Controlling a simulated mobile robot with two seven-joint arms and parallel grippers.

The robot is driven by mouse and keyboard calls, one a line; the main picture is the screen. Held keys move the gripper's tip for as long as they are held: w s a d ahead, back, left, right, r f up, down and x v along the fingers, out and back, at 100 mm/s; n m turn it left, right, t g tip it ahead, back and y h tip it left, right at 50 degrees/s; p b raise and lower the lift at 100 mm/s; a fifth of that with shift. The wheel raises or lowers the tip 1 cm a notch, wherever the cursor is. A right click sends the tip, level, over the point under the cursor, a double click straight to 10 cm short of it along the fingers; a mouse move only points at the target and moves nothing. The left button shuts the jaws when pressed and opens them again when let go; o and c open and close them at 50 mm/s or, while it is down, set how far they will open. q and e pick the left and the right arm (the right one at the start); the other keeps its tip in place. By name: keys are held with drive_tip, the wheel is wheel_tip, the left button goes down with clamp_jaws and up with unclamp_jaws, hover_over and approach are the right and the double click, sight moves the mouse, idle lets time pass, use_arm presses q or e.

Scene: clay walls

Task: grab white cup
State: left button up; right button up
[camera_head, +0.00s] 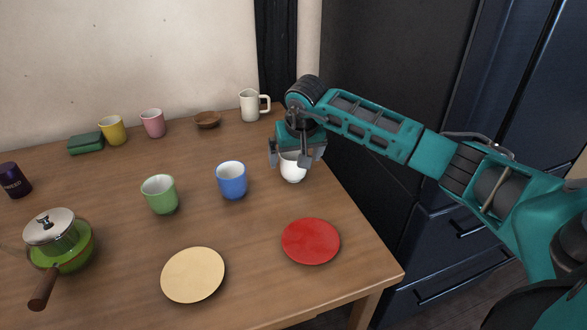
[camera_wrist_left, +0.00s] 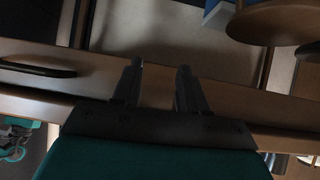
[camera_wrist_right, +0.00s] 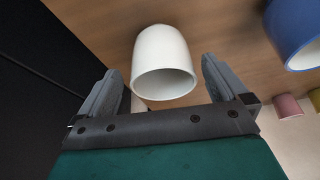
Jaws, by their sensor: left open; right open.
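The white cup (camera_head: 292,172) stands near the right edge of the table in the head view, partly hidden by my right gripper (camera_head: 289,158). In the right wrist view the white cup (camera_wrist_right: 163,62) shows between and just beyond the two fingertips of my right gripper (camera_wrist_right: 160,85). That gripper is open, with a gap on both sides of the cup, and it does not hold it. My left gripper (camera_wrist_left: 158,75) is open and empty in the left wrist view; it is outside the head view.
A blue mug (camera_head: 232,181) stands left of the white cup, with a green mug (camera_head: 160,195) farther left. A red plate (camera_head: 311,241) lies in front. A white pitcher (camera_head: 249,106) stands behind. A dark cabinet (camera_head: 400,110) rises right of the table (camera_head: 120,230).

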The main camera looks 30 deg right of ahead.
drive_tip(key=x, duration=0.3)
drive_tip(key=shift+w+a+f+b, duration=0.15)
drive_tip(key=shift+f+b, duration=0.15)
drive_tip(key=shift+f, duration=0.05)
drive_tip(key=c, duration=1)
